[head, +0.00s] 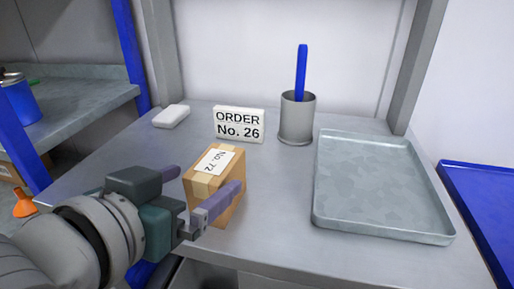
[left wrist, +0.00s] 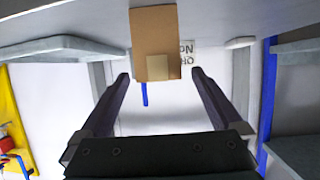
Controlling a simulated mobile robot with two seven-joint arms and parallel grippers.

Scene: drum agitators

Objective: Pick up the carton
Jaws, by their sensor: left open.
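The carton (head: 215,182) is a small brown box with tape and a white label reading "No. 72". It stands on the grey table in the head view, left of centre near the front. My left gripper (head: 205,192) is open at the carton's near left side, one finger to its left and the other across its front right in the picture. In the left wrist view the carton (left wrist: 155,45) lies ahead of the open fingers (left wrist: 160,78), between their lines. Whether a finger touches it cannot be told. My right gripper is not in view.
An "ORDER No. 26" sign (head: 239,124) stands behind the carton. A grey cup (head: 297,118) with a blue stick (head: 301,72) is behind it to the right. A metal tray (head: 380,236) fills the right side. A white block (head: 171,116) lies at the back left.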

